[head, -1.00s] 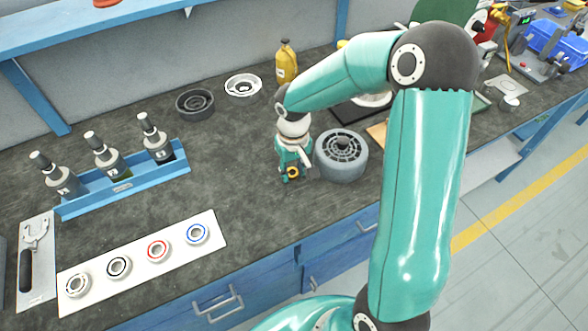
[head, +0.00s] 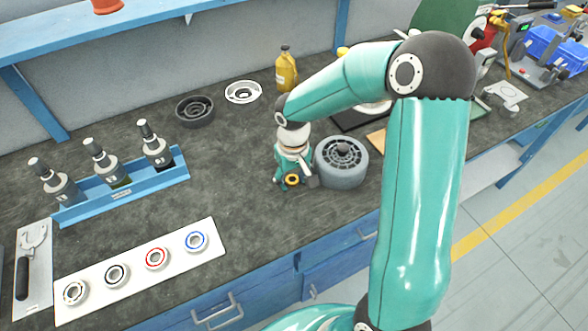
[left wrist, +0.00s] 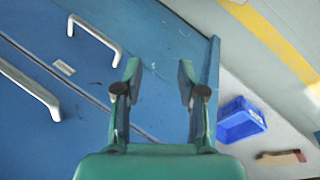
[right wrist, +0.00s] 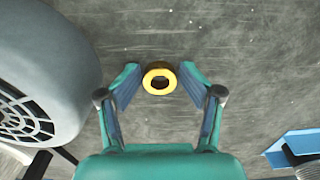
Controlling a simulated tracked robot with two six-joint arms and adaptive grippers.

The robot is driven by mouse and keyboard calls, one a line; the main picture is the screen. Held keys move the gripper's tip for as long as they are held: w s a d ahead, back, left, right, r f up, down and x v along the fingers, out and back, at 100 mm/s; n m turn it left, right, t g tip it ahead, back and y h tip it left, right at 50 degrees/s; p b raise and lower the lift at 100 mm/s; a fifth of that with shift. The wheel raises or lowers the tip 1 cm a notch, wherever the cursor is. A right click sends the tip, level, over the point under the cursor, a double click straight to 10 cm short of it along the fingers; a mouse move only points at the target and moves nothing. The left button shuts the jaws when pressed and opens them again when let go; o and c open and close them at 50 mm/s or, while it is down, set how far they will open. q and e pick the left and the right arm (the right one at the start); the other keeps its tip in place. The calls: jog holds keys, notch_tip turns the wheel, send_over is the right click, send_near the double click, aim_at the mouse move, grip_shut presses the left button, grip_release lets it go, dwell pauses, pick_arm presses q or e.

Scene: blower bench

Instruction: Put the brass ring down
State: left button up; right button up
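The brass ring (head: 292,181) is a small yellow ring with a dark centre. It appears to lie flat on the dark bench top, in front of the grey finned wheel. In the right wrist view the ring (right wrist: 159,78) sits between the fingertips of my right gripper (right wrist: 160,82). The fingers are spread, with a narrow gap on each side of the ring. In the head view my right gripper (head: 295,178) points down around the ring. My left gripper (left wrist: 159,78) is open and empty in front of the blue drawers; it is out of the head view.
The grey finned wheel (head: 342,160) stands close to the right of my right gripper. A white strip with several bearings (head: 137,273) and a blue rack of bottles (head: 122,190) are to the left. A dark round part (head: 195,109) and a yellow bottle (head: 287,70) stand behind.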

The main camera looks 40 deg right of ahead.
jog(key=shift+r+p, duration=0.3)
jog(key=shift+r, duration=0.05)
notch_tip(320, 180, up, 13)
jog(key=shift+f+p, duration=0.2)
jog(key=shift+p, duration=0.2)
